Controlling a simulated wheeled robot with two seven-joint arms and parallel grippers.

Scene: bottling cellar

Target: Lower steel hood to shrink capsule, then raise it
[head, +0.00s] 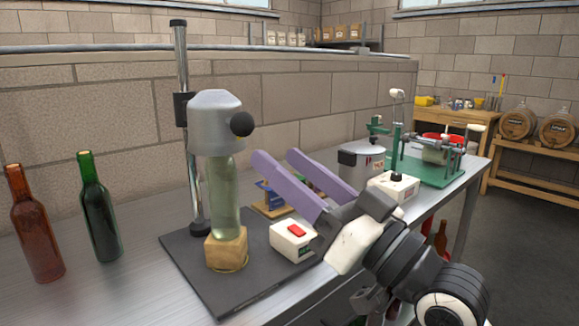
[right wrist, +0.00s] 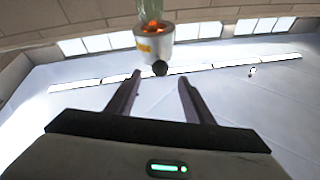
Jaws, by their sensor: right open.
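The steel hood (head: 213,112) is on a chrome post (head: 181,65), with a round black knob (head: 242,124) on its right side. A pale green bottle (head: 225,195) stands upright on a wooden block (head: 227,250) under it; its neck and any capsule are hidden by the hood. In the right wrist view the hood (right wrist: 151,46) glows orange at its mouth, beside the bottle (right wrist: 148,12). My right gripper (head: 274,156) has its purple fingers open and empty, right of the hood and lower than the knob. The knob (right wrist: 160,68) appears just beyond and between the fingertips. My left gripper is out of view.
A white box with a red switch (head: 292,240) sits on the black base plate (head: 235,295), below my right gripper. Brown (head: 36,225) and green (head: 99,208) bottles stand at left. A grey canister (head: 361,163) and green bench machine (head: 432,165) are further right.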

